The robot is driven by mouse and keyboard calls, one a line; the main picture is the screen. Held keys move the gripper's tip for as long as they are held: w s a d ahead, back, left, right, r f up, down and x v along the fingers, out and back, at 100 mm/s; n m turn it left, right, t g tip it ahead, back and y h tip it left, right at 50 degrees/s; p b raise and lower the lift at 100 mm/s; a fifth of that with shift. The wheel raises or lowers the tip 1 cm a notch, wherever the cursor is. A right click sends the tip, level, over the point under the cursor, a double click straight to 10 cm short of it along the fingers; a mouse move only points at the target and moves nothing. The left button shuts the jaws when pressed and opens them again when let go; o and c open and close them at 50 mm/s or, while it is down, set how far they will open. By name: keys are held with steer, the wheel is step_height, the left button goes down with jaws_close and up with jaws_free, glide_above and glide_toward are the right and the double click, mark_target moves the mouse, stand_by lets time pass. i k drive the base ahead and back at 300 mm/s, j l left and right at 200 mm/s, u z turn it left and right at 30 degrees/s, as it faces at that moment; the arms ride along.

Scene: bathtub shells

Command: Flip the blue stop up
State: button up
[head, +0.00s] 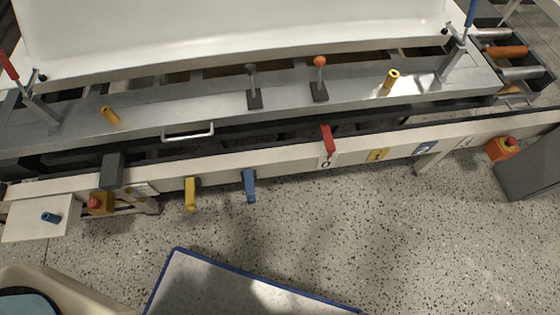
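The blue stop (249,185) is a short flat bar on the front rail (285,150) of the conveyor, near the middle of the head view. It hangs down below the rail. A yellow stop (190,194) hangs down in the same way to its left. A red stop (327,139) to its right stands up across the rail's top edge. My gripper is not in view, so its state does not show.
A white tub shell (230,30) lies behind a metal plate with levers and handles. A white shelf (38,218) sticks out at left. A blue-edged mat (225,285) lies on the speckled floor. A grey box (530,165) stands at right. The floor below the blue stop is clear.

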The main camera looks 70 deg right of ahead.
mark_target(248, 177)
steer(key=k+j+z, duration=0.2)
steer(key=z, duration=0.25)
steer(key=k+z, duration=0.75)
steer(key=z, duration=0.15)
steer(key=k+l+z, duration=0.1)
steer(key=k, duration=0.4)
steer(key=k+l, duration=0.35)
steer(key=k, duration=0.2)
steer(key=k+l+z, duration=0.15)
steer(key=k, duration=0.35)
steer(key=i+l, duration=0.35)
steer(key=i, duration=0.2)
steer(key=u, duration=1.55)
